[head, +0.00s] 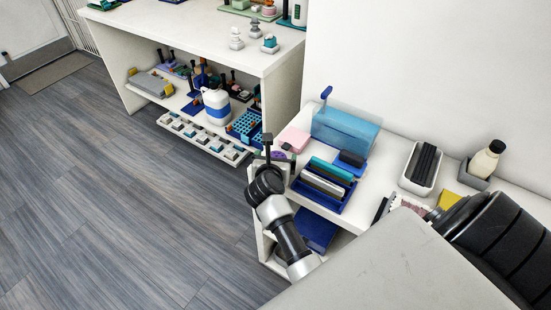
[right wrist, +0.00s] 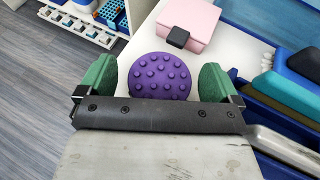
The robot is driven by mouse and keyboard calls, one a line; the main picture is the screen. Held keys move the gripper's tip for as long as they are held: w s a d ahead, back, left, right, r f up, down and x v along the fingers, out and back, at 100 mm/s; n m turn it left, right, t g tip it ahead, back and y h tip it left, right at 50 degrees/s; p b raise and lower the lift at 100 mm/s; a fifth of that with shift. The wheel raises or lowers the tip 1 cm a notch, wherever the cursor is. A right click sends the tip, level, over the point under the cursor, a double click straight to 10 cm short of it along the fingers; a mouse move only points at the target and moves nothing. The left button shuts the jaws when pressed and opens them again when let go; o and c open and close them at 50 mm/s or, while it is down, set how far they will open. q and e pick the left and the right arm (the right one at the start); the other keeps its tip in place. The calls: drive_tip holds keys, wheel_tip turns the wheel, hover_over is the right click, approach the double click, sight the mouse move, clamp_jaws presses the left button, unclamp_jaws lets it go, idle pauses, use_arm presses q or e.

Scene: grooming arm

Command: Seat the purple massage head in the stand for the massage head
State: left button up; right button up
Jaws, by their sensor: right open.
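The purple massage head (right wrist: 160,76) is a round, studded dome at the white table's near left corner, in the right wrist view. In the head view only a small purple patch (head: 278,155) of it shows beside my gripper. My right gripper (right wrist: 156,82) is open, with one green pad left of the massage head and the other right of it; there is a gap on each side. In the head view this right gripper (head: 273,160) is at the table's left end, small and partly hidden by its wrist. I cannot make out the massage head's stand. My left gripper is not in view.
A pink box (right wrist: 188,24) with a black block at its front lies just behind the massage head. A blue tray (head: 325,203) with long bars is to the right, with a translucent blue box (head: 345,130) behind it. A white shelf unit (head: 215,40) stands at the back left.

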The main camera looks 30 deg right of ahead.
drive_tip(key=shift+r, duration=0.1)
drive_tip(key=r, duration=0.4)
drive_tip(key=shift+s+d+r+p, duration=0.2)
drive_tip(key=shift+s+r+p, duration=0.1)
drive_tip(key=shift+s, duration=0.1)
drive_tip(key=s+d+r, duration=0.5)
drive_tip(key=s+r, duration=0.1)
drive_tip(key=s, duration=0.3)
drive_tip(key=shift+s+p, duration=0.3)
drive_tip(key=shift+p, duration=0.1)
drive_tip(key=shift+r, duration=0.15)
